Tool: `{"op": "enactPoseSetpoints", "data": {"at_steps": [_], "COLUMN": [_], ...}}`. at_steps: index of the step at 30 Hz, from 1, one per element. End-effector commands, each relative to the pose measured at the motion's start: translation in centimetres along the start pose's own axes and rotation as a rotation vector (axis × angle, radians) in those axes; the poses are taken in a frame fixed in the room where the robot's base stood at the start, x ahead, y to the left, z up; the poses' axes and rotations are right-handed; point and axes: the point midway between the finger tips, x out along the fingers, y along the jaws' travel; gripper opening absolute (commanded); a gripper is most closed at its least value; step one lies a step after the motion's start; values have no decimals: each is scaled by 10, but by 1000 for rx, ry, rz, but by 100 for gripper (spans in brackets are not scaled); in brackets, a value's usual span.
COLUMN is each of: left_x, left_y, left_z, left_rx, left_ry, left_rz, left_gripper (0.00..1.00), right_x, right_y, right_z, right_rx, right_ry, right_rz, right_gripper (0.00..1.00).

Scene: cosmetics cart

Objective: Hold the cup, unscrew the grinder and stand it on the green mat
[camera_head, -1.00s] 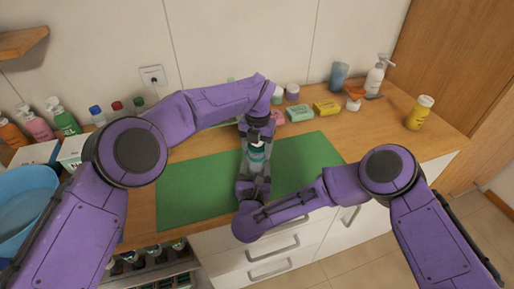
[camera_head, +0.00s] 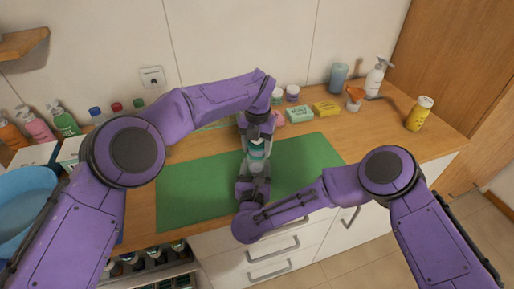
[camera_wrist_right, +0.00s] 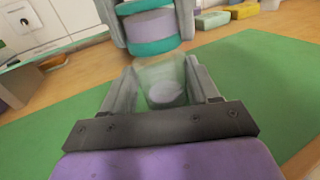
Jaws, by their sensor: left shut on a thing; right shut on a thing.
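The translucent pale green cup (camera_head: 256,167) is between the fingers of my right gripper (camera_head: 255,178), over the green mat (camera_head: 195,190). In the right wrist view the cup (camera_wrist_right: 163,84) is upright, with something pale inside. My left gripper (camera_head: 257,144) is shut on the grinder (camera_head: 258,153), a round teal-and-lilac piece. In the right wrist view the grinder (camera_wrist_right: 152,30) is held directly above the cup, and a narrow gap shows between them. The left gripper's fingers flank the grinder; much of it is hidden from the head by the gripper.
Soap boxes (camera_head: 299,115), small jars and a pump bottle (camera_head: 374,78) stand along the back right. A yellow bottle (camera_head: 419,113) is at the right. Bottles and a blue basin (camera_head: 22,205) are at the left. The mat is bare on both sides of the grippers.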

Motion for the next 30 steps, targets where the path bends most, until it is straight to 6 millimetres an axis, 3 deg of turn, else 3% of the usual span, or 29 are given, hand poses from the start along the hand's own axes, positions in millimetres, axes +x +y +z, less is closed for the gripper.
{"op": "enactPoseSetpoints", "data": {"at_steps": [15,24,30], "left_x": [-9,-46,-48], "left_y": [0,0,0], "left_z": [0,0,0], "left_rx": [-1,0,0], "left_ry": [0,-1,1], "left_rz": [-1,-1,-1], "left_gripper": [24,24,24], "right_x": [0,0,0], "right_y": [0,0,0], "right_z": [0,0,0], "right_rx": [0,0,0], "right_ry": [1,1,1], "right_rz": [0,0,0], "right_gripper": [0,0,0]}}
